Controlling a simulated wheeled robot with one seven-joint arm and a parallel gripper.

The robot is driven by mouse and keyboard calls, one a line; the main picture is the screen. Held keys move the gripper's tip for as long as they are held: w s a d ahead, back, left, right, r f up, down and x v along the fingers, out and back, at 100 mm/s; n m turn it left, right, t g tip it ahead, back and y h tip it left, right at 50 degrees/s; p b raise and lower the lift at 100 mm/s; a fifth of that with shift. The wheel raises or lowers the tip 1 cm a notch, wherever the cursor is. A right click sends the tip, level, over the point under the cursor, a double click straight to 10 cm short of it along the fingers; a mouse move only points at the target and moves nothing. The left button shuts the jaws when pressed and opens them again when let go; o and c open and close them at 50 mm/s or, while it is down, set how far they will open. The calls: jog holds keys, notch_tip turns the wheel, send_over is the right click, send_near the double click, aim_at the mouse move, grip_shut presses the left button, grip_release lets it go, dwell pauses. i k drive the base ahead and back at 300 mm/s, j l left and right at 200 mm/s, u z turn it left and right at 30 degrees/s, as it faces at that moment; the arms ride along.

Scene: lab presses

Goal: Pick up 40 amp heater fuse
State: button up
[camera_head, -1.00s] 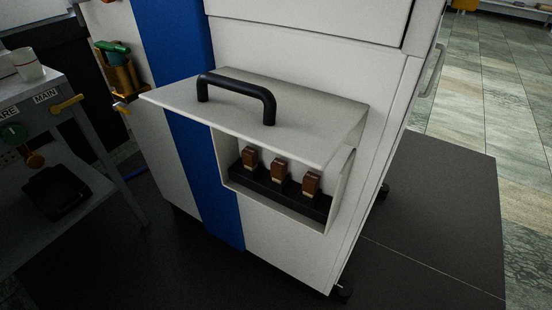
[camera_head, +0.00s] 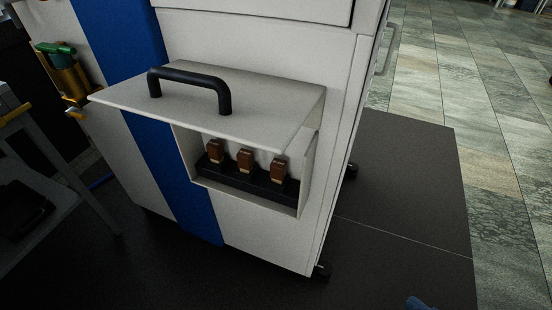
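Three brown fuses, a left one (camera_head: 215,151), a middle one (camera_head: 246,160) and a right one (camera_head: 279,170), stand upright in a row on a black holder (camera_head: 232,180). The holder is inside an open box recess low on the white cabinet (camera_head: 250,236). No amp markings are readable, so I cannot tell which fuse is the 40 amp heater fuse. My gripper is not in view.
The recess lid (camera_head: 250,105), with a black handle (camera_head: 190,82), is raised and juts out above the fuses. A grey side table (camera_head: 40,140) stands at the left. Dark mat floor (camera_head: 400,180) is clear at the right. A small blue thing (camera_head: 420,303) shows at the bottom edge.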

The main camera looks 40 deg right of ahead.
aim_at(245, 158)
jog(key=j+u, duration=0.25)
jog(key=u, duration=0.2)
jog(key=i+j+u, duration=0.15)
jog(key=u, duration=0.25)
